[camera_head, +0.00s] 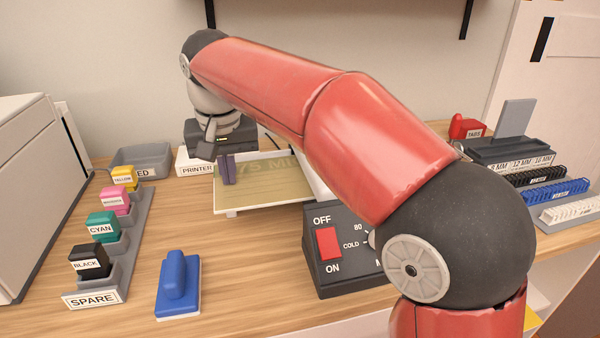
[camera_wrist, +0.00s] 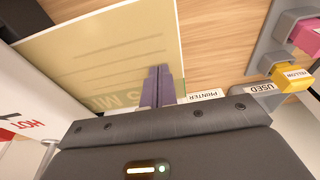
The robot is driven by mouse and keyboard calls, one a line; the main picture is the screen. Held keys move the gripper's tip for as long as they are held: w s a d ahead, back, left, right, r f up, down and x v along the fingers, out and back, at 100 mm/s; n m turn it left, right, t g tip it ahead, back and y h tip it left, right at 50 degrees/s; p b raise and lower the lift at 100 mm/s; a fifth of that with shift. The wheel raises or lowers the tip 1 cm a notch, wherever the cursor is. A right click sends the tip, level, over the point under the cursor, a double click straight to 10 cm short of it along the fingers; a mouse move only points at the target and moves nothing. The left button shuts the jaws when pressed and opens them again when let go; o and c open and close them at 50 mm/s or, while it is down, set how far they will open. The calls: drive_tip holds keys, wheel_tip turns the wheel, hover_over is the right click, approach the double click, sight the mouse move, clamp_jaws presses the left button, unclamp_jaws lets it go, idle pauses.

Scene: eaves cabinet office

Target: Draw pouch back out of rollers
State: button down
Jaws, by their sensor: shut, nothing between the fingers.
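The pouch (camera_head: 265,182) is a flat yellowish sheet with grey "75 MIC" lettering. It lies on a white tray (camera_head: 232,213) in the head view, and its right end is hidden by my arm. It fills the upper left of the wrist view (camera_wrist: 105,50). My gripper (camera_head: 228,183) points down at the pouch's left part. Its purple-grey fingers (camera_wrist: 161,72) are shut together with nothing between them, close to the pouch's edge; I cannot tell if they touch it. The rollers are not visible. A white housing marked "HOT" (camera_wrist: 30,110) stands beside the pouch.
A dark control box (camera_head: 328,270) with a red switch stands in front of the tray. Coloured cartridges in a grey spare rack (camera_head: 120,275), a blue-handled block (camera_head: 178,283), a used bin (camera_head: 128,160) and a printer-labelled box (camera_head: 190,165) are left. Binding combs (camera_head: 555,192) stand right.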

drive_tip(key=shift+s+a+f+p, duration=0.15)
drive_tip(key=shift+s+a+p, duration=0.1)
drive_tip(key=shift+a, duration=0.3)
drive_tip(key=shift+s+a+f+p, duration=0.15)
drive_tip(key=shift+a+p, duration=0.1)
drive_tip(key=shift+a, duration=0.25)
drive_tip(key=shift+a, duration=0.1)
drive_tip(key=shift+w+a+r, duration=0.1)
drive_tip(key=shift+a+r, duration=0.05)
drive_tip(key=shift+r, duration=0.5)
drive_tip(key=shift+w+v, duration=0.2)
drive_tip(key=shift+v, duration=0.8)
drive_tip(key=shift+w+v, duration=0.2)
drive_tip(key=shift+v, duration=0.8)
drive_tip(key=shift+w+v, duration=0.2)
drive_tip(key=shift+v, duration=0.8)
drive_tip(key=shift+r, duration=0.1)
